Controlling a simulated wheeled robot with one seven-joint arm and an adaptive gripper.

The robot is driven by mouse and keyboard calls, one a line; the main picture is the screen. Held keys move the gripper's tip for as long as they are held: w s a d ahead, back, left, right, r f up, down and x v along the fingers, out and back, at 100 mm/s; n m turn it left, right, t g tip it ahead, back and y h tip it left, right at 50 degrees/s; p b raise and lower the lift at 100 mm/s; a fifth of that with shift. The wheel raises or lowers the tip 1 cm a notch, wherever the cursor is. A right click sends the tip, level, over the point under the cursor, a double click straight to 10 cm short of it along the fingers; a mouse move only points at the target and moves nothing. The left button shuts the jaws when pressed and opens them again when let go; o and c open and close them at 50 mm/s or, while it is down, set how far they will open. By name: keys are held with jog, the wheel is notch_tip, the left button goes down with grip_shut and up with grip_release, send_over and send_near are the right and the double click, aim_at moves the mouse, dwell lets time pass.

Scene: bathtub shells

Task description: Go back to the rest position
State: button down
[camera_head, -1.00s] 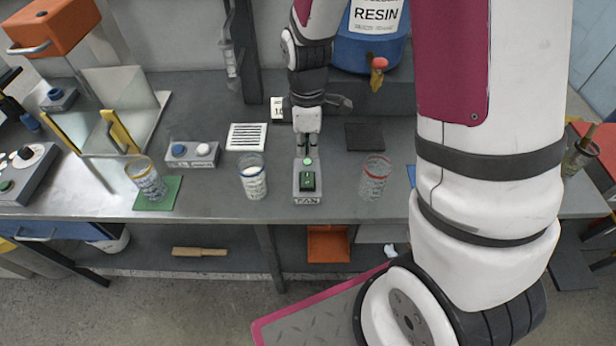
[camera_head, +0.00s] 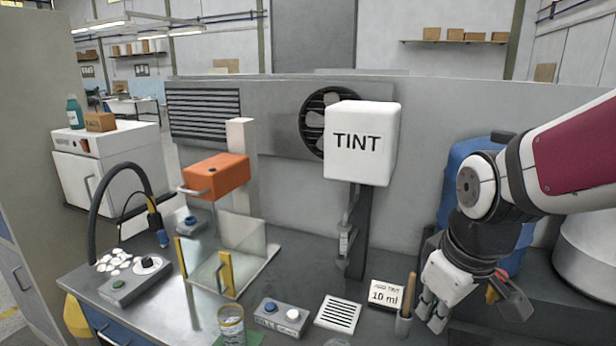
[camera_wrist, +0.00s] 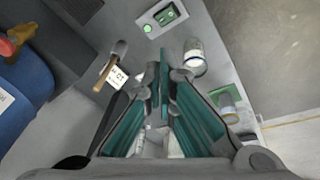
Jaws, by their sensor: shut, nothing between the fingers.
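My gripper (camera_head: 430,318) hangs at the lower right of the head view, its fingers pointing down over the bench. It is shut and empty. In the wrist view the closed fingers (camera_wrist: 163,62) point up the picture, above the bench surface. The green-buttoned switch box (camera_wrist: 161,17) lies beyond the fingertips, apart from them. In the head view my arm reaches in from the right, in front of the blue resin drum (camera_head: 468,160).
A TINT box (camera_head: 361,143) hangs on a post behind. A jar with white contents (camera_wrist: 195,62) stands near the fingers.

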jog(key=s+r+m+t, duration=0.2)
jog(key=s+r+m, duration=0.4)
jog(key=s+r, duration=0.2)
jog(key=shift+s+t, duration=0.3)
jog(key=shift+s, duration=0.95)
jog(key=shift+d, duration=0.15)
